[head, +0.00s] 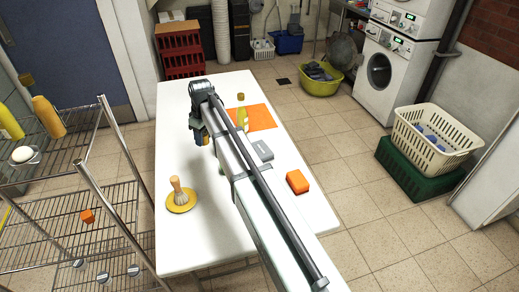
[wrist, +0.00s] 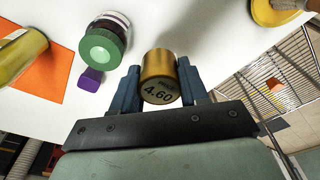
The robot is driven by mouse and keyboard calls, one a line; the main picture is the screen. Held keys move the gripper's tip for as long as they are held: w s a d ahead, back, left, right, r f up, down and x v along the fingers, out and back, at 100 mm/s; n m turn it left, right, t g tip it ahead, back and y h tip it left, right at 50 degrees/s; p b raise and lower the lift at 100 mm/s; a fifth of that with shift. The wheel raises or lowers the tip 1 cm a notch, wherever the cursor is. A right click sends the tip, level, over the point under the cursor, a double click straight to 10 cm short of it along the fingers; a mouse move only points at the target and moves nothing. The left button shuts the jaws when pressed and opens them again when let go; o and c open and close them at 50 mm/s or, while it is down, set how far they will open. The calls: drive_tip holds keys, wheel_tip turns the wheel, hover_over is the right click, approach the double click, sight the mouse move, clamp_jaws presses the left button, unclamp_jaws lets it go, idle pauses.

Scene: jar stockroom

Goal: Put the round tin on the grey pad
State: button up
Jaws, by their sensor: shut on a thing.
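My gripper (head: 199,136) is low over the left side of the white table. In the wrist view its blue fingers (wrist: 157,72) are shut on a round gold tin (wrist: 160,66) with a price label reading 4.60. In the head view the tin (head: 206,141) is mostly hidden behind the gripper. I cannot tell whether it touches the table. A small flat grey thing (head: 262,150) lies right of my arm and is partly hidden by it; it may be the grey pad, but I cannot tell for certain.
An orange mat (head: 262,117), a yellow bottle (head: 242,119) and another small gold tin (head: 241,97) are farther back. An orange block (head: 297,181) is at right. A brush (head: 178,190) stands on a yellow saucer (head: 188,208).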

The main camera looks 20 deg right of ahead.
drive_tip(key=w+d+r+m, duration=0.1)
drive_tip(key=d+m, duration=0.1)
drive_tip(key=d, duration=1.1)
drive_tip(key=r+n, duration=0.1)
hover_over(260, 148)
drive_tip(key=shift+n, duration=0.3)
drive_tip(key=shift+s+d+f, duration=0.1)
drive_tip(key=shift+f, duration=2.25)
drive_tip(key=shift+s+d+f, duration=0.1)
drive_tip(key=shift+f, duration=2.25)
drive_tip(key=shift+f, duration=0.15)
drive_tip(key=o, duration=1.1)
drive_tip(key=shift+c, duration=0.2)
wheel_tip(260, 148, up, 12)
drive_tip(key=s, duration=0.1)
drive_tip(key=shift+d, duration=0.45)
